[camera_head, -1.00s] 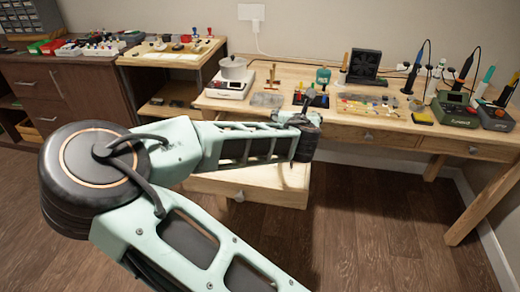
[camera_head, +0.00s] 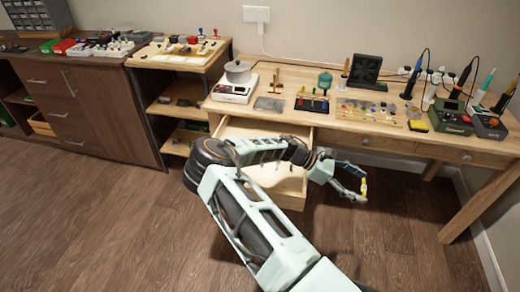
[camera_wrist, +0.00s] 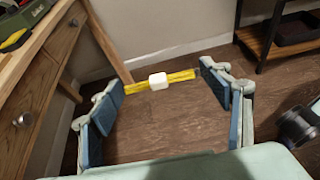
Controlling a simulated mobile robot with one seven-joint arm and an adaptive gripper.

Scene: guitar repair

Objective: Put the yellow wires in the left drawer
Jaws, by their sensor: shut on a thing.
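The yellow wires (camera_wrist: 183,76), a short bundle with a white band (camera_wrist: 158,81) around its middle, span between the fingers of my gripper (camera_wrist: 160,84). In the head view, the wires (camera_head: 364,187) show at the fingertips of my gripper (camera_head: 361,189), which is shut on them in the air over the floor. The left drawer (camera_head: 288,199) is pulled out from under the workbench. My gripper is to the right of this drawer and outside it. My arm crosses the drawer and hides much of its inside.
The workbench (camera_head: 310,118) holds a scale with a pot (camera_head: 236,80), a black fan (camera_head: 366,70) and soldering tools. A closed right drawer (camera_head: 468,156) is under the bench. A dark cabinet (camera_head: 95,110) stands at left. The floor (camera_head: 100,225) at front left is clear.

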